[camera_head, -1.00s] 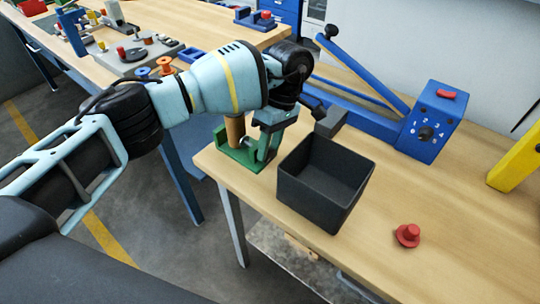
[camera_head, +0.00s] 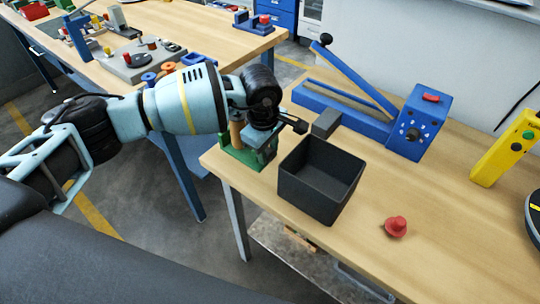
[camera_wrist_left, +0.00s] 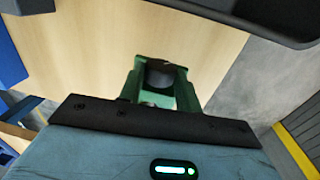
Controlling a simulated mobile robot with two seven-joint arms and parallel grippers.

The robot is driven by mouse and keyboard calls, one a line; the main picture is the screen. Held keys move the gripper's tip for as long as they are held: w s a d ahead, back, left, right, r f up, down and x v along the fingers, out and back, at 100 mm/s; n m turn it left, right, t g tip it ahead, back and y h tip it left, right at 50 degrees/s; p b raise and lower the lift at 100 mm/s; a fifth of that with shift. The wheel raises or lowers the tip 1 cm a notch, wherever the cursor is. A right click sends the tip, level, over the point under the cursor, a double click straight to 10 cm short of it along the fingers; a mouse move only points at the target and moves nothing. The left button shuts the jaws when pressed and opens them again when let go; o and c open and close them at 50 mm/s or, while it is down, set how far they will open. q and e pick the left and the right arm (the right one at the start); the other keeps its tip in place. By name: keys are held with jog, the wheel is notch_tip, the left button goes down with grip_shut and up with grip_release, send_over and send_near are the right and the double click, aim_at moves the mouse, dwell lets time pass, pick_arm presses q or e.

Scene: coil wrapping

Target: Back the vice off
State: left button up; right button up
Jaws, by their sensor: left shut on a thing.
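The green vice (camera_head: 240,157) stands at the near left corner of the wooden bench, with an upright wooden cylinder (camera_head: 236,132) in it. My left gripper (camera_head: 264,137) is down at the vice's right side, close to the cylinder. It is shut on the vice's handle; in the head view the wrist hides most of the contact. In the left wrist view a dark round knob (camera_wrist_left: 160,73) shows between two green uprights, above the gripper's dark edge. My right gripper is in neither view.
An open black bin (camera_head: 318,180) stands right of the vice, close to the gripper. A grey block (camera_head: 327,122) and a blue lever device (camera_head: 405,130) are behind it. A red knob-shaped piece (camera_head: 396,227) lies toward the front. A yellow control box (camera_head: 508,150) stands at right.

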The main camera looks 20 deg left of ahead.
pick_arm(q)
jog(key=shift+s+a+r+t, duration=0.15)
jog(key=shift+a+r+t, duration=0.05)
jog(key=shift+t, duration=0.3)
jog(key=shift+f+t+h+p, duration=0.2)
jog(key=shift+t+h+p, duration=0.1)
jog(key=shift+t+h, duration=0.15)
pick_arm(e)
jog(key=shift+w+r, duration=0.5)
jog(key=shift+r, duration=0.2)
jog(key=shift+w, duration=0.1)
pick_arm(q)
jog(key=shift+s+t, duration=0.2)
jog(key=shift+t, duration=0.25)
jog(key=shift+s+a+f+t+h, duration=0.1)
jog(key=shift+t+h, duration=0.1)
jog(key=shift+t, duration=0.2)
jog(key=shift+s+f+t+h, duration=0.1)
jog(key=shift+t+h, duration=0.05)
jog(key=shift+t, duration=0.75)
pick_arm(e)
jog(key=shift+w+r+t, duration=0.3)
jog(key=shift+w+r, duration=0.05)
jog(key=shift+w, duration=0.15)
pick_arm(q)
jog(key=o, duration=0.6)
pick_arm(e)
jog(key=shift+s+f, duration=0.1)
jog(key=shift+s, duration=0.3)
